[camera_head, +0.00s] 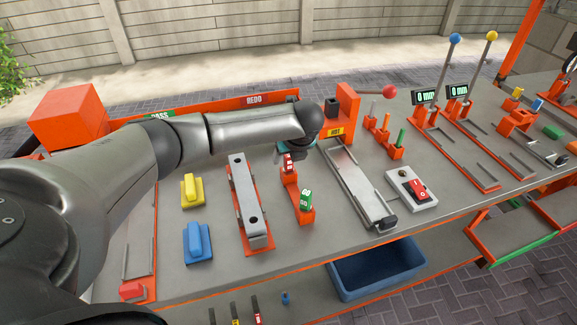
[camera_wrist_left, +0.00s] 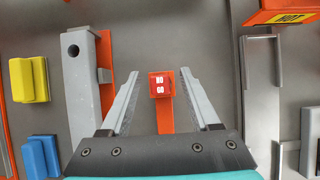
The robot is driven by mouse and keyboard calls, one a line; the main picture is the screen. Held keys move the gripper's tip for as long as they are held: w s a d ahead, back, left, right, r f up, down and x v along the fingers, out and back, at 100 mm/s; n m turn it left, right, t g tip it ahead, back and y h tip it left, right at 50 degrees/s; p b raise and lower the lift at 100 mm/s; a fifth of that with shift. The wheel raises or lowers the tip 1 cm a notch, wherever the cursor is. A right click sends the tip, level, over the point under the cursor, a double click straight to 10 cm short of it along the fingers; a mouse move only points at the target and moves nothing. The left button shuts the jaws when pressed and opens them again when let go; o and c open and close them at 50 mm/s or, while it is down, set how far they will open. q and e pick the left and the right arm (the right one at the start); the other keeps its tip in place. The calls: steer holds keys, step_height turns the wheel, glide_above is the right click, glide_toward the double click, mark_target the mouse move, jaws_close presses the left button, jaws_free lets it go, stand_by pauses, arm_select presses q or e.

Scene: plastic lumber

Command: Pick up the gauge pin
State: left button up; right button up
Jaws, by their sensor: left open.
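A red-topped gauge pin (camera_head: 288,165) with white lettering stands upright in an orange holder (camera_head: 293,188). A green-topped one (camera_head: 306,200) stands nearer the front of the same holder. My left gripper (camera_wrist_left: 158,76) is open; in the left wrist view its two fingers lie either side of the red pin top (camera_wrist_left: 159,85), with a gap on both sides. In the head view the left gripper (camera_head: 287,156) is mostly hidden behind my own forearm, close to the red pin. The green pin does not show in the left wrist view. My right gripper is not in view.
A grey bar (camera_head: 249,205) on an orange base lies left of the holder, and a metal rail fixture (camera_head: 358,185) lies right. Yellow (camera_head: 191,190) and blue (camera_head: 197,243) blocks sit further left. A switch box (camera_head: 411,188) and a blue bin (camera_head: 376,270) are also near.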

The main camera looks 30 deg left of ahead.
arm_select(q)
jaws_close()
stand_by(0.3)
steer(key=shift+r, duration=0.15)
stand_by(0.3)
